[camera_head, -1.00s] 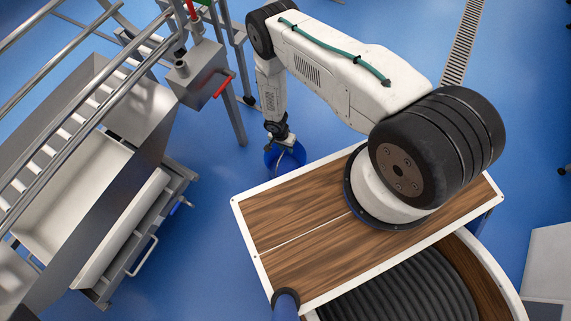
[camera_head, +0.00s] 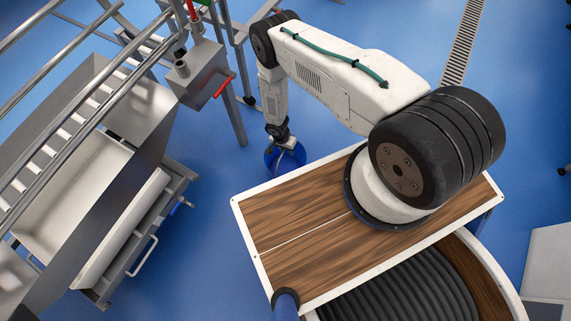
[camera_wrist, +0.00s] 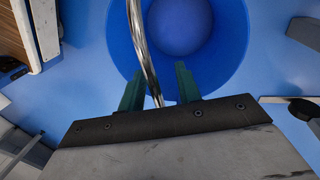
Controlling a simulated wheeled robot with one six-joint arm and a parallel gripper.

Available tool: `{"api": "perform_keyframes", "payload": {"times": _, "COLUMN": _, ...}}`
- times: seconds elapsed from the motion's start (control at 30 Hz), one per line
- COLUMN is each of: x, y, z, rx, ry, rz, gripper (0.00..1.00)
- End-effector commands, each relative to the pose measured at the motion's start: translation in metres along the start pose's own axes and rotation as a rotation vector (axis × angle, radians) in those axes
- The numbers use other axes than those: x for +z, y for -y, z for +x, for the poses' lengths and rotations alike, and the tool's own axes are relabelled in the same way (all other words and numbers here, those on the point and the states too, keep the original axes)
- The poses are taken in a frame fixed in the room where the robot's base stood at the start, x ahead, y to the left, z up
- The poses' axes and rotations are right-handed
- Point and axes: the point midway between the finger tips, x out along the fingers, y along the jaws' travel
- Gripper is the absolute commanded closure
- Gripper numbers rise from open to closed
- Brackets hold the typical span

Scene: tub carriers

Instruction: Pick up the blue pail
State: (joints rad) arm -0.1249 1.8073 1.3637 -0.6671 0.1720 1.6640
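The blue pail (camera_head: 299,157) stands on the blue floor just beyond the wooden deck of my base. In the wrist view its round mouth (camera_wrist: 236,45) fills the top middle, with a blue inside. Its shiny metal handle (camera_wrist: 139,45) arches up towards my gripper (camera_wrist: 160,71). The two dark green fingers are apart, and the handle passes between them, nearer the left finger. I cannot tell whether a finger touches it. In the head view my gripper (camera_head: 281,140) is directly above the pail, and its fingers are too small to make out.
A steel frame with rails (camera_head: 98,95) and a pale tub (camera_head: 75,190) stands at the left. A grey box with a red lever (camera_head: 197,73) is on a post near my arm. A floor drain (camera_head: 462,45) lies at the upper right. Open floor surrounds the pail's left side.

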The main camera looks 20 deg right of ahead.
Motion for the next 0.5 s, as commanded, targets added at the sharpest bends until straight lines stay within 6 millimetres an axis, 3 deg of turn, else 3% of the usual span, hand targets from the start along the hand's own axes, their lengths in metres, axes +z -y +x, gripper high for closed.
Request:
{"api": "perform_keyframes", "payload": {"times": 0.17, "x": 0.0001, "y": 0.0000, "z": 0.0001, "rx": 0.000, "ry": 0.000, "rz": 0.000, "gripper": 0.66}}
{"api": "perform_keyframes", "payload": {"times": 0.2, "x": 0.0001, "y": -0.0001, "z": 0.0001, "rx": 0.000, "ry": 0.000, "rz": 0.000, "gripper": 0.69}}
{"api": "perform_keyframes", "payload": {"times": 0.3, "x": 0.0001, "y": -0.0001, "z": 0.0001, "rx": 0.000, "ry": 0.000, "rz": 0.000, "gripper": 0.97}}
{"api": "perform_keyframes", "payload": {"times": 0.5, "x": 0.0001, "y": 0.0000, "z": 0.0001, "rx": 0.000, "ry": 0.000, "rz": 0.000, "gripper": 1.00}}
